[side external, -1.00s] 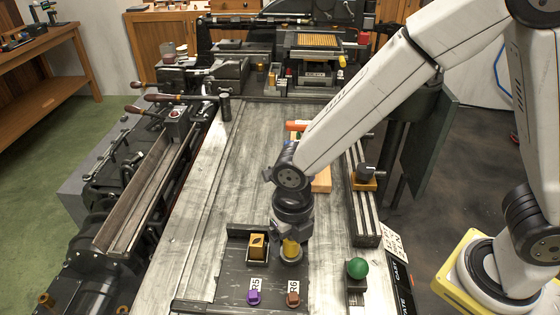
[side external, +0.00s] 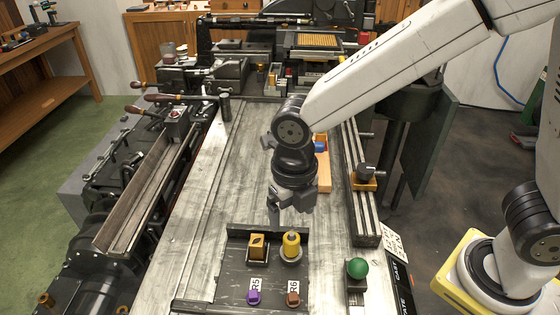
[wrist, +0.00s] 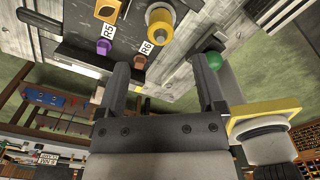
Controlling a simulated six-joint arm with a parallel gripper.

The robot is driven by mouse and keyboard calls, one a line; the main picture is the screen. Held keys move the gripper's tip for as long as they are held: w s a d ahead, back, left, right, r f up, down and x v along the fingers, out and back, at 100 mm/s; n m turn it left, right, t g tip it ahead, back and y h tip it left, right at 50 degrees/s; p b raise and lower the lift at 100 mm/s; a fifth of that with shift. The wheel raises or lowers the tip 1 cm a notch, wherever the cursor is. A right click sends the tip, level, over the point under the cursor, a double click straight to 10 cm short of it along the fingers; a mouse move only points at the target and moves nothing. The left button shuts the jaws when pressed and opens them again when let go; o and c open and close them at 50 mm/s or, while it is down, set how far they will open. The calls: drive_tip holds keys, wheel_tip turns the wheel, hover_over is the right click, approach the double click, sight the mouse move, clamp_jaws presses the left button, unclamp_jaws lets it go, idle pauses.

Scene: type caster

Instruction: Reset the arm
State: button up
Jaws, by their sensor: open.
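My gripper (side external: 290,218) is open and empty. It hangs above and just behind the dark tray (side external: 235,278) in the side view, and its two fingers (wrist: 164,90) also show in the wrist view. A yellow cylinder (side external: 291,243) stands upright on a round pale base at the R6 place, apart from the fingers. It also shows in the wrist view (wrist: 160,18). A gold block with a dark mark (side external: 257,247) sits to its left at the R5 place.
A purple knob (side external: 254,298) and a brown knob (side external: 292,299) stand at the tray's front. A green ball knob (side external: 357,267) is to the right. A wooden block with coloured pieces (side external: 323,165) lies behind my gripper. The metal table's left side is clear.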

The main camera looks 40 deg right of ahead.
drive_tip(key=shift+w+d+f+m, duration=0.1)
drive_tip(key=shift+d+m, duration=0.5)
drive_tip(key=shift+m, duration=0.3)
drive_tip(key=s+d+f+m+t, duration=0.1)
drive_tip(key=d+m, duration=0.7)
drive_tip(key=m, duration=0.8)
drive_tip(key=s+d+f+m+t, duration=0.1)
drive_tip(key=d+f+m, duration=0.2)
drive_tip(key=d+m, duration=0.6)
drive_tip(key=m, duration=0.7)
drive_tip(key=shift+s+d+m+t, duration=0.2)
drive_tip(key=shift+d+m+t, duration=0.1)
